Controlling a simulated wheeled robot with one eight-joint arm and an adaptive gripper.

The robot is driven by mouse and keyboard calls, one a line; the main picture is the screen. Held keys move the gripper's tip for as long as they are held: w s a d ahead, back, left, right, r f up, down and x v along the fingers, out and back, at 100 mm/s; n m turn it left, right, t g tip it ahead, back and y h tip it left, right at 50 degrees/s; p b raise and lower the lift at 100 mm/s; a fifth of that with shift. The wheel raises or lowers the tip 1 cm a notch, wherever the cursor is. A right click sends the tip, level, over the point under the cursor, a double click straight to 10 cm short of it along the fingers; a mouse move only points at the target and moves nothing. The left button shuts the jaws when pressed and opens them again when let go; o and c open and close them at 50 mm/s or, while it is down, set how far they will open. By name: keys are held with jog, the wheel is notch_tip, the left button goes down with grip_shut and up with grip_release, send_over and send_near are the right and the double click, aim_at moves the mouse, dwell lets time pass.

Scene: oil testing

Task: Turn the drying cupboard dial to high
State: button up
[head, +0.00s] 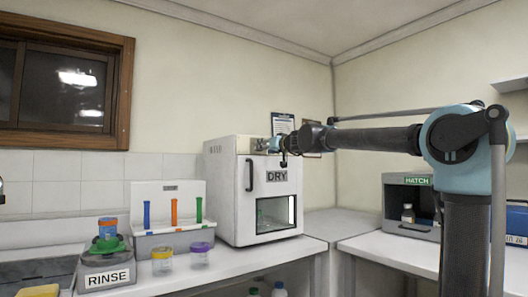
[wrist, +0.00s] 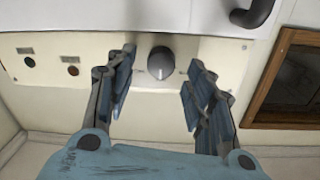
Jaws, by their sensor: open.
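The white drying cupboard (head: 222,200), labelled DRY, stands on the counter, with a dark handle and a lower window. Its cream control panel (wrist: 60,90) fills much of the wrist view. The dark grey round dial (wrist: 161,61) sits on this panel, with a light mark on its face. I cannot tell which setting it points to. My gripper (wrist: 160,78) is open, one finger on each side of the dial, with gaps visible on both sides. In the head view my gripper (head: 280,150) is at the cupboard's top front edge, and the dial is hidden.
A dark knob and a small red-brown one (wrist: 72,70) sit on the panel's left in the wrist view. A rack with coloured strips (head: 170,240), lidded jars (head: 162,262) and the RINSE box (head: 107,277) stand left of the cupboard. The HATCH box (head: 402,226) is right.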

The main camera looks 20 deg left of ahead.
jog(key=shift+x, duration=1.25)
jog(key=c, duration=1.1)
